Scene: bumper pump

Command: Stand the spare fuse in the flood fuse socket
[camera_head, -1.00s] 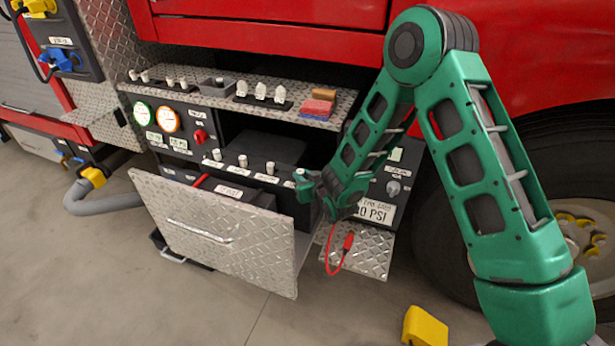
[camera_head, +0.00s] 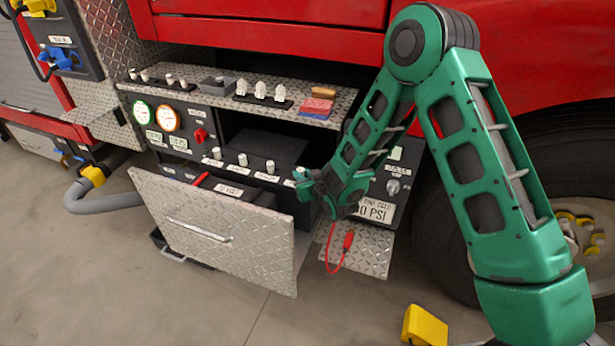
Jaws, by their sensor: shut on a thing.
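My gripper (camera_head: 302,178) is at the right end of a ledge inside the open compartment. It is shut on a small pale thing, apparently the spare fuse, mostly hidden by the fingers. To its left on the ledge stand short grey upright fuses (camera_head: 242,160), each with a white label in front; the label text is too small to read. The flood fuse socket cannot be told apart; the spot under my gripper is hidden by the fingers. Whether the held thing touches the ledge cannot be told.
An open diamond-plate drawer front (camera_head: 215,230) stands before the ledge. Above is a shelf (camera_head: 215,100) with small cylinders, white bulbs (camera_head: 261,91) and coloured blocks (camera_head: 318,105). A red cable (camera_head: 335,262) hangs below my wrist. A yellow block (camera_head: 425,326) lies on the floor.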

